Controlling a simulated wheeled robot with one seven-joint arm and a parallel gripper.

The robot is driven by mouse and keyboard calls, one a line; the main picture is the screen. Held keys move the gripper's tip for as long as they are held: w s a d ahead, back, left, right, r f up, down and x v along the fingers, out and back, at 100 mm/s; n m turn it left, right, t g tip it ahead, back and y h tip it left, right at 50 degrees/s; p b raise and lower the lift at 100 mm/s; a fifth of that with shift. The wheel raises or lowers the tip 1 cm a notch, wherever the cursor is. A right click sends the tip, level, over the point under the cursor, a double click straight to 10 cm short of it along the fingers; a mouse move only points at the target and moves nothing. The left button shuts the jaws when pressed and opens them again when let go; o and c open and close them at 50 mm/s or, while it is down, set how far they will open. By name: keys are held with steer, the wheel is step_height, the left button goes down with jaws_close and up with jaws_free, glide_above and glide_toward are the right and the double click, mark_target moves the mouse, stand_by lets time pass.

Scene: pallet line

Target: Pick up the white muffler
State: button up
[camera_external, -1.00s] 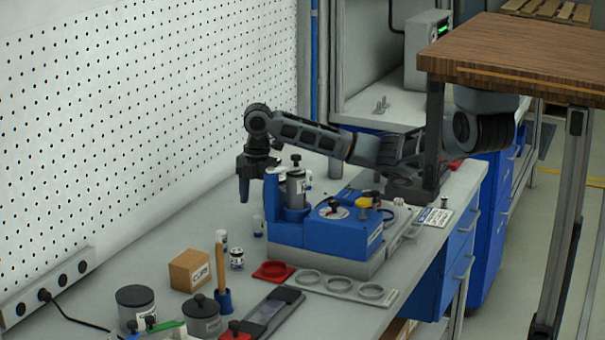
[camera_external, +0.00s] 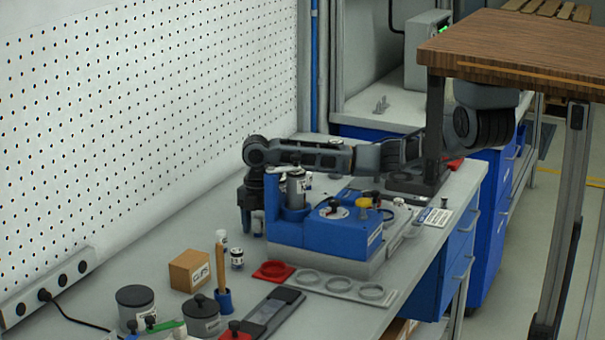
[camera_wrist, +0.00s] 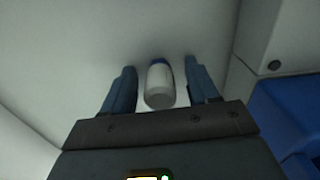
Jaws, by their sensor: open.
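In the wrist view, a small white cylinder with a dark blue end (camera_wrist: 160,85) is between the two fingers of my gripper (camera_wrist: 160,90); it looks like the white muffler. The fingers are open, with a gap on each side of it. In the external view my gripper (camera_external: 251,222) points down behind the left end of the blue machine, low over the bench. The cylinder is mostly hidden there by the gripper.
The blue machine (camera_external: 340,238) stands close on the right of my gripper. A pegboard wall (camera_external: 140,110) rises on the left. A cardboard box (camera_external: 190,271), a red dish (camera_external: 273,271) and a grey ring holder (camera_external: 340,287) lie nearer the camera. The bench behind the gripper looks clear.

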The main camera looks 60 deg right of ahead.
steer(key=shift+c, duration=0.4)
jaws_close()
steer(key=shift+r, duration=0.45)
steer(key=r, duration=0.3)
steer(key=shift+s+d+r+b, duration=0.2)
steer(key=shift+d+r+b, duration=0.15)
steer(key=shift+b, duration=0.05)
steer(key=s+d+r, duration=0.6)
steer(key=d, duration=0.2)
steer(key=shift+s+d+r+b, duration=0.25)
steer(key=shift+d+b, duration=0.1)
steer(key=shift+b, duration=0.1)
